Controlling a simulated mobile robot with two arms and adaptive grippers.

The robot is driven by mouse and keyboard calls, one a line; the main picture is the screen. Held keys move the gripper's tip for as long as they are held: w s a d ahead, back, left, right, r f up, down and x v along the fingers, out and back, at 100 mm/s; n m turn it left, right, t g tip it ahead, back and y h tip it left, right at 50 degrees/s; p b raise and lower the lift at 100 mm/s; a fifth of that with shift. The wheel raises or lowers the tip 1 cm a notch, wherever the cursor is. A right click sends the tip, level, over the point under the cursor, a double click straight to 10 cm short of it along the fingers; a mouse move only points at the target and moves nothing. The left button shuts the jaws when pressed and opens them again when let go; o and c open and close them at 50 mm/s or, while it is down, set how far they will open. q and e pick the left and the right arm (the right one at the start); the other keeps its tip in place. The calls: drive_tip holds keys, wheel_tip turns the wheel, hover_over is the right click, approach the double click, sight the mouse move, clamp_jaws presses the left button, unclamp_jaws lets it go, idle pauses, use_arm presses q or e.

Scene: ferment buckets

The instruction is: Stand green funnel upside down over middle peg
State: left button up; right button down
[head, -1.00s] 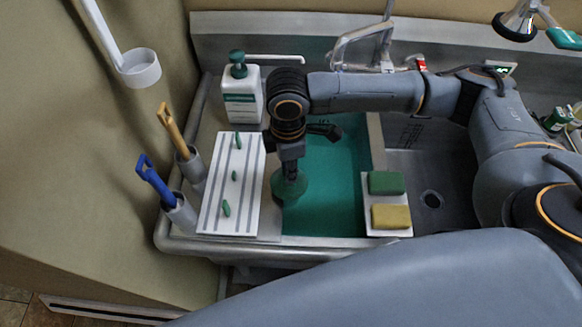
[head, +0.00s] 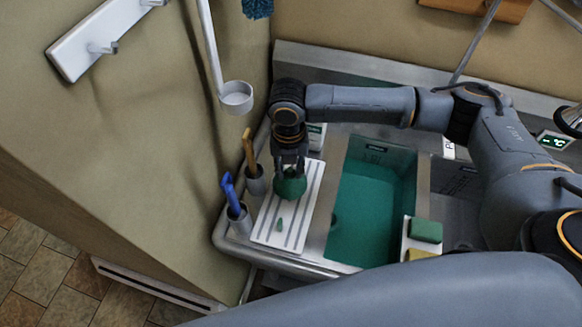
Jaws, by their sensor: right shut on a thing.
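The green funnel (head: 291,186) is in my right gripper (head: 290,166), which is shut on its upper part from above. Its wide end appears to face down. It is over the white drainboard (head: 262,234) with grey stripes, around the middle of its length. One green peg (head: 279,224) stands in view at the near end of the board. The middle and far pegs are hidden behind the funnel, gripper and arm. I cannot tell whether the funnel touches the board. My left gripper is out of view.
A green-floored sink basin (head: 370,215) lies right of the board. A blue-handled brush (head: 230,190) and a yellow-handled one (head: 249,147) stand in grey holders at left. A white ladle-like cup (head: 236,97) hangs nearby. A green sponge (head: 425,230) lies at right.

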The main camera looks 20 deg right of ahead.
sight(290, 184)
drive_tip(key=shift+f+b, duration=1.1)
drive_tip(key=shift+f, duration=0.15)
drive_tip(key=shift+f+b, duration=0.75)
drive_tip(key=shift+b, duration=0.15)
drive_tip(key=shift+f+b, duration=0.3)
drive_tip(key=shift+f, duration=1.15)
drive_tip(key=shift+p, duration=0.4)
drive_tip(key=shift+f, duration=0.45)
unclamp_jaws()
